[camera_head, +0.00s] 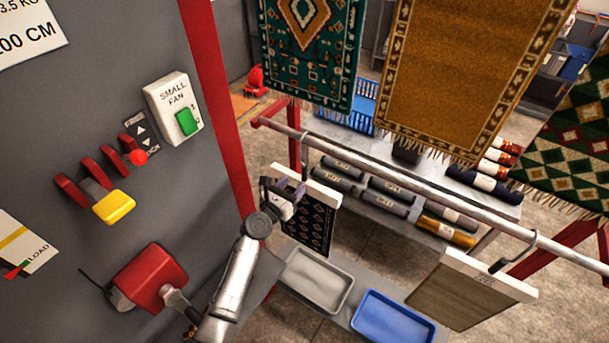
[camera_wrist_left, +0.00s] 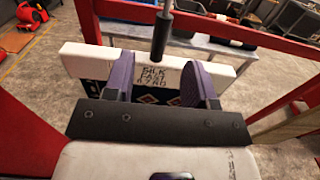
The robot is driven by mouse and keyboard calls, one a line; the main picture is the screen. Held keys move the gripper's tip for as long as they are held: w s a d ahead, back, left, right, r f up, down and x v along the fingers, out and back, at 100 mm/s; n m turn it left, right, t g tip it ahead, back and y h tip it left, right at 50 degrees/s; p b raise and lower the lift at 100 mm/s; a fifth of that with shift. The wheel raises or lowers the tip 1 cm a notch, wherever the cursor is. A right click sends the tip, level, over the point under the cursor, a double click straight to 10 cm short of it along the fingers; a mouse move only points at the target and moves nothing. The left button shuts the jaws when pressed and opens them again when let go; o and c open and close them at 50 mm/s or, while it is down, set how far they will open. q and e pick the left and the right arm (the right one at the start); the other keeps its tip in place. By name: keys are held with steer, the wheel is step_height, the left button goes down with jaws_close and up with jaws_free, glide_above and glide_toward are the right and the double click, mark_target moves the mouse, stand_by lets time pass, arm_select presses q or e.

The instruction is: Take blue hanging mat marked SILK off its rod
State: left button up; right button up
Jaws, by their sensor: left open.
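The blue mat (camera_head: 307,230) hangs from a white header bar (camera_head: 318,188) by a hook near the left end of the metal rod (camera_head: 385,180). In the left wrist view, the white bar (camera_wrist_left: 80,60) carries a label reading SILK (camera_wrist_left: 156,76), and a strip of the dark patterned mat (camera_wrist_left: 160,98) shows below it. My left gripper (camera_head: 287,190) is open at the bar. Its purple fingers (camera_wrist_left: 160,80) stand on either side of the label, with the dark hook stem (camera_wrist_left: 161,35) above and between them. Whether the fingers touch the bar cannot be told. My right gripper is not in view.
A beige mat (camera_head: 465,293) hangs farther right on the rod. Larger rugs (camera_head: 455,75) hang above. A grey panel with a red post (camera_head: 222,110) stands close at left. A grey tray (camera_head: 318,280) and a blue tray (camera_head: 392,318) lie below.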

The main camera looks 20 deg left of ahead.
mark_target(305, 164)
arm_select(q)
steer(key=shift+b+x, duration=1.75)
steer(key=shift+x, duration=1.55)
steer(key=shift+w, duration=0.1)
jaws_close()
steer(key=shift+r, duration=0.25)
steer(key=shift+r+p, duration=2.05)
steer(key=shift+p, duration=0.3)
